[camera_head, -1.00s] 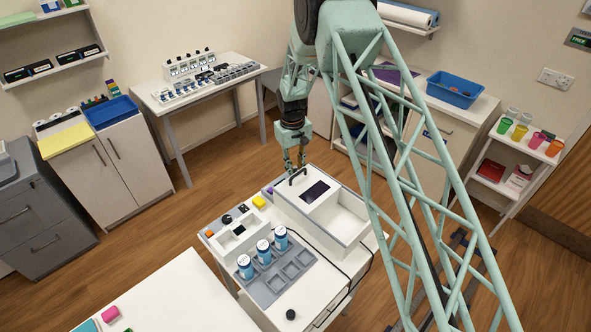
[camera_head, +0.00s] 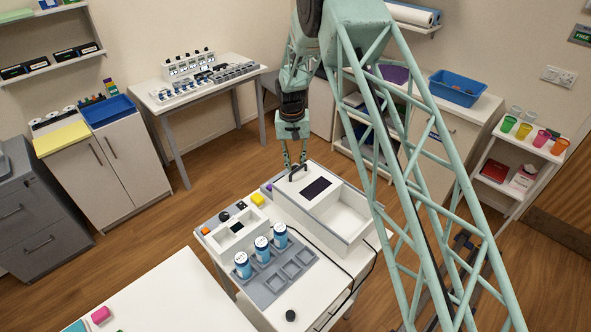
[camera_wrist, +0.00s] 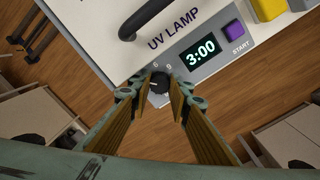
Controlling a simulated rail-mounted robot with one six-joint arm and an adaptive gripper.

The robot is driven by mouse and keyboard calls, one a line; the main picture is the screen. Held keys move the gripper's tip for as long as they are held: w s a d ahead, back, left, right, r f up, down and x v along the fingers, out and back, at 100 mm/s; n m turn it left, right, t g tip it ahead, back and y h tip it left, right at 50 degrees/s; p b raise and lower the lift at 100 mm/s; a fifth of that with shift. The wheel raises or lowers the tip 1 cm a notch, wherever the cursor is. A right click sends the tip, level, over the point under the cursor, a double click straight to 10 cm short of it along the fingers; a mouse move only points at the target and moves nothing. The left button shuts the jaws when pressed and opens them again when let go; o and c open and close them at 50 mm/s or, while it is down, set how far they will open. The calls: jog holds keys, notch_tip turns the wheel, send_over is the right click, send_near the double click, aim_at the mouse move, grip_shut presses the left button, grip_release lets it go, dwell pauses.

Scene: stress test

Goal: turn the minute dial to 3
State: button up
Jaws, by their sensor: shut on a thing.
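The minute dial (camera_wrist: 159,84) is a small dark knob on the grey front panel of the UV lamp (camera_wrist: 170,30). Numbers 6 and 9 show beside it; the rest of its scale is hidden by my fingers. My gripper (camera_wrist: 160,92) is shut on the dial, one finger on each side. The display (camera_wrist: 201,54) next to it reads 3:00. The purple start button (camera_wrist: 232,34) is to the right of the display. In the head view my gripper (camera_head: 292,164) is at the far side of the white UV lamp box (camera_head: 340,215), and the dial is hidden.
A black handle (camera_head: 298,172) arches over the lamp box close to my gripper. A yellow block (camera_head: 258,199) and a grey rack (camera_head: 270,285) with blue-and-white cans (camera_head: 262,249) stand on the same table. Wooden floor lies open behind it.

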aim_at(294, 167)
jog(key=shift+m+b, duration=0.65)
jog(key=shift+m, duration=0.35)
jog(key=o, duration=0.9)
jog(key=shift+r, duration=0.1)
jog(key=shift+w+a+r, duration=0.1)
jog(key=shift+a+r, duration=0.05)
jog(key=shift+r, duration=1.85)
jog(key=shift+a+r, duration=0.15)
jog(key=shift+r, duration=1.8)
jog(key=shift+r, duration=0.1)
